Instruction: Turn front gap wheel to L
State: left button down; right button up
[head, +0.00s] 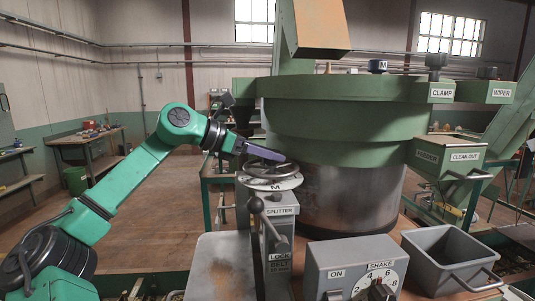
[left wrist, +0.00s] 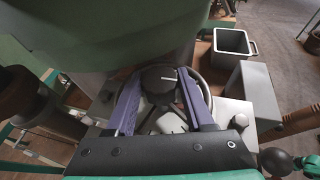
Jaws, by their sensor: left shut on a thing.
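The front gap wheel (head: 268,169) is a dark spoked handwheel above a pale round plate (head: 277,184) marked M on its front side. The other marks on the plate are too small or hidden to read. My left gripper (head: 277,156) reaches over the wheel from the left and is shut on it. In the left wrist view, my two purple fingers (left wrist: 160,80) lie either side of the wheel's dark hub (left wrist: 158,77), which has a white line on top. The rim (left wrist: 207,88) shows around them. My right gripper is in neither view.
The large green hopper (head: 345,115) stands right behind the wheel. The grey splitter box (head: 279,235) with a ball-topped lever is just in front. A shake control box (head: 352,265) and an open grey bin (head: 448,258) stand to the right.

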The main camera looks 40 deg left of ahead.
pick_arm(q)
jog(key=shift+d+n+t+y, duration=0.1)
jog(key=shift+n+t+y, duration=0.2)
jog(key=shift+n+y, duration=0.75)
jog(key=n+y, duration=0.3)
jog(key=y, duration=0.1)
jog(key=shift+d+f, duration=0.1)
jog(key=shift+n+y+b, duration=0.3)
jog(key=shift+n+y, duration=0.65)
jog(key=shift+y, duration=0.1)
jog(key=n+g+y+b, duration=0.1)
jog(key=n+y+b, duration=0.1)
jog(key=n+g+y+b, duration=0.1)
jog(key=n+y+b, duration=0.1)
jog(key=y, duration=0.1)
jog(key=shift+w+d+f+n, duration=0.1)
jog(key=shift+d+f+n, duration=0.1)
jog(key=shift+n, duration=0.1)
jog(key=shift+r+n+g+y+b, duration=0.1)
jog(key=shift+n+g+y+b, duration=0.5)
jog(key=shift+n+g+b, duration=0.15)
jog(key=shift+r+n+g+y+b, duration=0.2)
jog(key=shift+n+g+y+b, duration=0.15)
jog(key=shift+n+g+y, duration=0.7)
